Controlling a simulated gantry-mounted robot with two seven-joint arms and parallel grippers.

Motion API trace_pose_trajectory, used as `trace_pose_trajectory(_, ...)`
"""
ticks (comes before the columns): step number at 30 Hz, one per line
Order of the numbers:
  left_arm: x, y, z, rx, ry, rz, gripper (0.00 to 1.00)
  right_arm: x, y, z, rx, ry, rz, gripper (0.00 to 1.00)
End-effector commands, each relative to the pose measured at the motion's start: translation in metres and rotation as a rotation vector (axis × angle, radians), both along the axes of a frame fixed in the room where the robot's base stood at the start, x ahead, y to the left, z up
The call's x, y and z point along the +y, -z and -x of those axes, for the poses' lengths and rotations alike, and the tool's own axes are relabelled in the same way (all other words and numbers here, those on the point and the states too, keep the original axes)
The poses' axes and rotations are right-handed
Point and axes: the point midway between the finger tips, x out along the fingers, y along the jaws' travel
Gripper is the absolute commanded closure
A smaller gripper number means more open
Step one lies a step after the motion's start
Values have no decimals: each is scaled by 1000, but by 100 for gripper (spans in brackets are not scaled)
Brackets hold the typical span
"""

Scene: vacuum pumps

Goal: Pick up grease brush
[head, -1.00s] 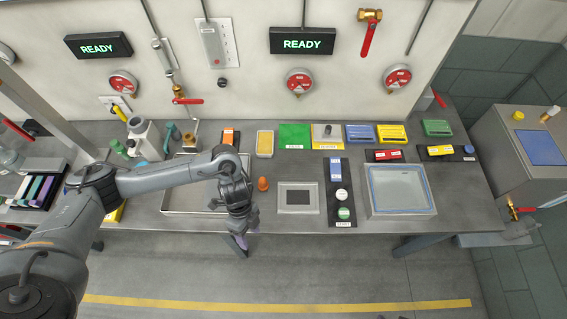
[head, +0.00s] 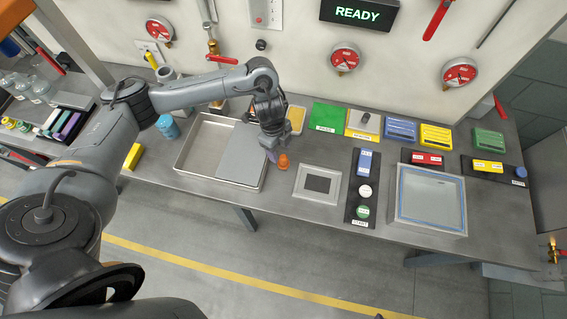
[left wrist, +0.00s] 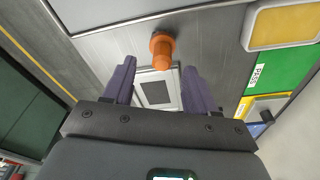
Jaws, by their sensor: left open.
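A small upright orange piece (head: 283,161) stands on the metal bench between the shallow tray and a framed square plate. It may be the grease brush, but no bristles show. In the left wrist view the orange piece (left wrist: 162,50) is a cylinder on a wider round end, ahead of and between the finger lines. My left gripper (head: 271,154) is low over the bench, just left of the orange piece. Its purple fingers (left wrist: 158,76) are apart with nothing held between them. I cannot tell whether a finger touches the piece. My right gripper is out of view.
The shallow metal tray (head: 192,170) with a grey plate lies left of the gripper. The framed plate (head: 317,184) lies to the right, then a dark strip (head: 351,213) and a glass-topped box (head: 430,222). A yellow-topped box (head: 296,116) and green card (head: 327,117) stand behind.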

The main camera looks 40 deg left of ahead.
Motion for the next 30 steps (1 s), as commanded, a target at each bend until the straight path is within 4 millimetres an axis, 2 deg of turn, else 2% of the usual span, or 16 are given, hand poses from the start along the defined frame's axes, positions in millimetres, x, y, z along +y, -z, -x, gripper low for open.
trace_pose_trajectory(7, -4, 13, -1, 2, -1, 0, 43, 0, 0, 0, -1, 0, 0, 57)
trace_pose_trajectory(18, -13, 54, -4, 2, 0, -1, 43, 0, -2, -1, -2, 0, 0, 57)
trace_pose_trajectory(27, -14, 57, -4, 0, 0, 0, 43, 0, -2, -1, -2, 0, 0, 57)
trace_pose_trajectory(30, -14, 56, -4, 0, 0, 0, 58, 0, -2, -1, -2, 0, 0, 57)
